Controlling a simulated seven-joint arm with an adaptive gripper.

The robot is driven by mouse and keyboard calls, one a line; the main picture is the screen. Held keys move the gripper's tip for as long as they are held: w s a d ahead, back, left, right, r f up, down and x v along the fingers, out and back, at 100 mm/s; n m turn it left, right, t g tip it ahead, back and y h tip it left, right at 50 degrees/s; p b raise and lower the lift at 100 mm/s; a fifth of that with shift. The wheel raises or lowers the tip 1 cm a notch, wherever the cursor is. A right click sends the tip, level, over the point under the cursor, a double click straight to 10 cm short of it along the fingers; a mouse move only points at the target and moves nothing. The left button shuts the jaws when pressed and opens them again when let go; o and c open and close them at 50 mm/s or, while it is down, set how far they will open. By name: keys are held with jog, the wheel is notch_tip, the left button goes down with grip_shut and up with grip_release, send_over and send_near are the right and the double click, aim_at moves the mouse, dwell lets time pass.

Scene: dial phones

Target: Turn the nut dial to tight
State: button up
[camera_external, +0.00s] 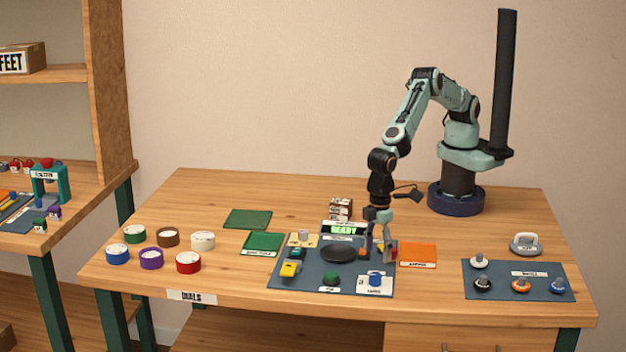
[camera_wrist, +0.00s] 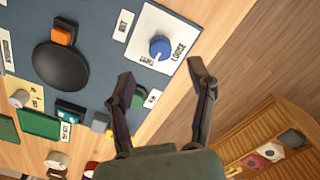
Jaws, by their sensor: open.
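The nut dial is a blue knob (camera_wrist: 160,46) on a white plate (camera_wrist: 153,17) in the wrist view, with small lettering that seems to read TIGHT and LOOSE. A pale pointer mark on the knob faces the lower edge of the plate, near the TIGHT lettering; its exact setting is unclear. The blue knob (camera_external: 375,280) also shows at the front right corner of the dark panel in the external view. My gripper (camera_wrist: 163,75) is open and empty, its fingertips spread just below the knob in the wrist view. In the external view my gripper (camera_external: 380,248) is above the panel, behind the knob.
The dark panel (camera_external: 305,278) also carries a black disc (camera_external: 339,253), a green knob (camera_external: 331,279) and yellow parts (camera_external: 289,269). An orange mat (camera_external: 417,254) lies to the right.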

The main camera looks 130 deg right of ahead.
aim_at(376, 275)
notch_tip(376, 275, up, 6)
jog(key=shift+r, duration=0.1)
dwell(0.5)
